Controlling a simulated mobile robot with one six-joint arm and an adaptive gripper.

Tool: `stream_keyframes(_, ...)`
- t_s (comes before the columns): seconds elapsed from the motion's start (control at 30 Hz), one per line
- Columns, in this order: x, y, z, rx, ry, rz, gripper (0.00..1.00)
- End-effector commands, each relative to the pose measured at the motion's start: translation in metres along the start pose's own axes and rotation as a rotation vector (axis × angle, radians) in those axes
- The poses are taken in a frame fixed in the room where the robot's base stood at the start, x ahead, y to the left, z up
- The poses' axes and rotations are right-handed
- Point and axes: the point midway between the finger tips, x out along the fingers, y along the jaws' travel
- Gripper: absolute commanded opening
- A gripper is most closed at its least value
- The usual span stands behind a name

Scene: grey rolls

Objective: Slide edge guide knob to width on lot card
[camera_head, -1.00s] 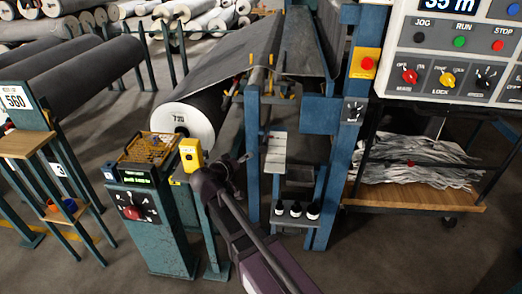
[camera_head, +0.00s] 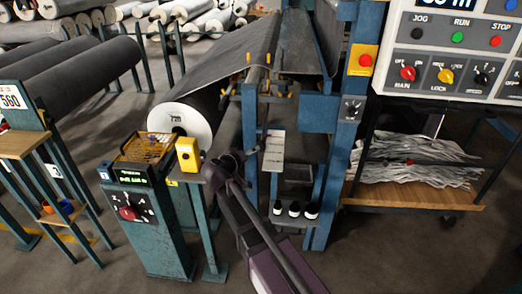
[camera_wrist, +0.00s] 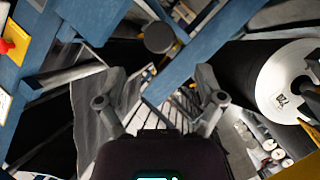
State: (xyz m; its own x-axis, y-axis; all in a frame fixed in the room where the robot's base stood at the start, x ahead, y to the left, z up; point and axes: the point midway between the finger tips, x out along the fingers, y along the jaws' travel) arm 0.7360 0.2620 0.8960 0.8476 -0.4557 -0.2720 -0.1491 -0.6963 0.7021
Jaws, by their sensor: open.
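My gripper (camera_head: 238,158) is in front of the blue machine frame, beside the yellow box; its fingers are hard to make out there. In the wrist view my gripper (camera_wrist: 160,100) has its fingers spread wide with nothing between them. A dark round knob (camera_wrist: 159,38), likely the edge guide knob, shows beyond and above the fingers, apart from them, near a blue bar. A white card reading 560 (camera_head: 10,98) is on the left stand. A pale lined plate (camera_head: 274,150) is on the blue frame. I cannot tell which is the lot card.
A large grey roll with a white end (camera_head: 180,128) lies left of the frame. A yellow box (camera_head: 188,154) and a green control pedestal (camera_head: 158,235) stand left of my arm. A cart (camera_head: 415,190) is at right.

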Motion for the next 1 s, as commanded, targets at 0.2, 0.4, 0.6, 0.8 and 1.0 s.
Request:
stream_keyframes(0.2,0.036,-0.003,0.000,0.000,-0.001,0.000,0.87)
stream_keyframes(0.4,0.061,-0.002,0.000,0.000,0.000,-0.001,0.87)
stream_keyframes(0.6,0.074,-0.002,0.000,0.000,0.000,-0.001,0.87)
stream_keyframes(0.8,0.076,-0.001,-0.001,0.000,0.001,-0.002,0.87)
stream_keyframes(1.0,0.075,-0.001,-0.001,-0.001,0.002,-0.002,0.81)
